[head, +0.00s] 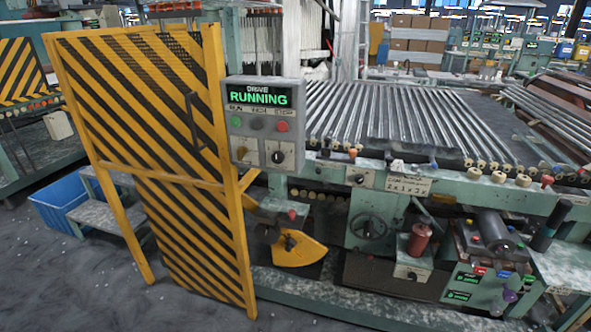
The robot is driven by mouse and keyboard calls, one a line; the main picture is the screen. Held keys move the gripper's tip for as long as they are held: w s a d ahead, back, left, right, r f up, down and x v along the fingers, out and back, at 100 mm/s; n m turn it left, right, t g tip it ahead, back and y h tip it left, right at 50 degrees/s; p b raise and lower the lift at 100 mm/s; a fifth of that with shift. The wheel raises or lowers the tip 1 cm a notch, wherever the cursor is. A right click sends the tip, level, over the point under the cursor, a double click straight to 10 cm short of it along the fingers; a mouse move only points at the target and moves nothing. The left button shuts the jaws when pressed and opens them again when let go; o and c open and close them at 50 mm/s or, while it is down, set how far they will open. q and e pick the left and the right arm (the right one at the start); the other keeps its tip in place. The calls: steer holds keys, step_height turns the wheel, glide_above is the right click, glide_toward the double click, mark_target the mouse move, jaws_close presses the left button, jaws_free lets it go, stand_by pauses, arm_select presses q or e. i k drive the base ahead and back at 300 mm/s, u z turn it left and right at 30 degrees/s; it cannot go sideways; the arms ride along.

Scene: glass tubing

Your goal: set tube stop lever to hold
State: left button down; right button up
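A green machine (330,180) carries a bed of glass tubes (390,115). Its front has several small levers and knobs. One has a red knob (547,181) near the right end, and another red knob (292,214) sits low, above a yellow guard (297,249). I cannot tell which one is the tube stop lever, and no hold marking is readable. Neither of my grippers is in view.
A yellow-and-black striped gate (150,150) stands at left, beside a control box (262,123) reading RUNNING. A handwheel (368,227), a red canister (418,240) and a dark motor (492,228) sit low at the front. A blue bin (62,207) stands behind the gate. Bare floor shows at lower left.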

mark_target(318, 171)
steer(key=z, duration=0.4)
steer(key=i, duration=1)
steer(key=z, duration=0.65)
